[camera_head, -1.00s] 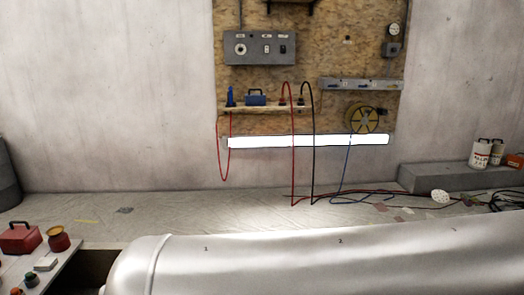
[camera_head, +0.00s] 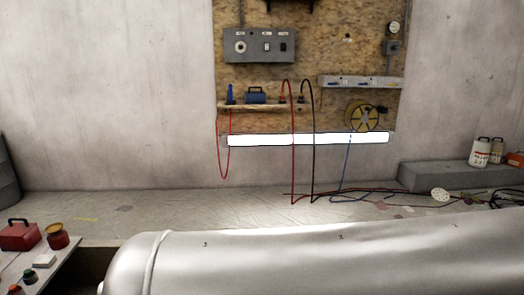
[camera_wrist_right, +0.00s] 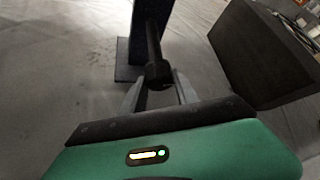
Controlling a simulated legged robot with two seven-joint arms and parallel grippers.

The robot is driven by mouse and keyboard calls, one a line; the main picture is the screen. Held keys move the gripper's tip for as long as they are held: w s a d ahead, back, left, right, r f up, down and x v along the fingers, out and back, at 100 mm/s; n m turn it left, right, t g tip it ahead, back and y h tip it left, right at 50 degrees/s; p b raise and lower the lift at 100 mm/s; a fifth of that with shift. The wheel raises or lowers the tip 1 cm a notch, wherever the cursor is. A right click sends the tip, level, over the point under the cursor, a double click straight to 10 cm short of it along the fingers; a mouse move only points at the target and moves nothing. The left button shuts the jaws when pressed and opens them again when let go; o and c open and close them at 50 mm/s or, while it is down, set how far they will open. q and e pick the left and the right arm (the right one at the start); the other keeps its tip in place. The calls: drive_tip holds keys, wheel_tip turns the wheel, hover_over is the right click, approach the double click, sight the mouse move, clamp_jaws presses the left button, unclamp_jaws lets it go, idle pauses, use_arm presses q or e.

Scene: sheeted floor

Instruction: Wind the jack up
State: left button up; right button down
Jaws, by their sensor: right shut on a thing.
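In the right wrist view, the jack shows as a dark blue upright post (camera_wrist_right: 151,22) on a flat dark base plate (camera_wrist_right: 127,73) on the floor. A dark rod with a thick black knob (camera_wrist_right: 158,72) at its near end runs along the post, and I take it for the crank handle. My right gripper (camera_wrist_right: 160,88) is shut on this knob, one grey finger on each side. In the head view a large silver cylinder (camera_head: 330,262) fills the bottom. Neither gripper nor the jack shows there.
A big dark block (camera_wrist_right: 262,55) stands close to the right of the post. A bench with a red toolbox (camera_head: 19,235) is at the lower left of the head view. Cables (camera_head: 385,192) lie on the sheeted floor near the back wall.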

drive_tip(key=c, duration=2.2)
unclamp_jaws()
drive_tip(key=shift+d+r+m+y, duration=0.1)
drive_tip(key=shift+d+m+y, duration=0.05)
drive_tip(key=shift+m+y, duration=0.6)
drive_tip(key=m+y, duration=0.2)
drive_tip(key=y, duration=0.1)
drive_tip(key=shift+d+f+g, duration=0.15)
drive_tip(key=shift+f+g, duration=0.15)
drive_tip(key=m+y+b, duration=0.1)
drive_tip(key=y, duration=0.1)
drive_tip(key=m+y+b, duration=0.1)
drive_tip(key=m, duration=0.1)
drive_tip(key=shift+r+y, duration=0.2)
drive_tip(key=shift+y, duration=0.15)
drive_tip(key=c, duration=1)
unclamp_jaws()
drive_tip(key=shift+o, duration=0.2)
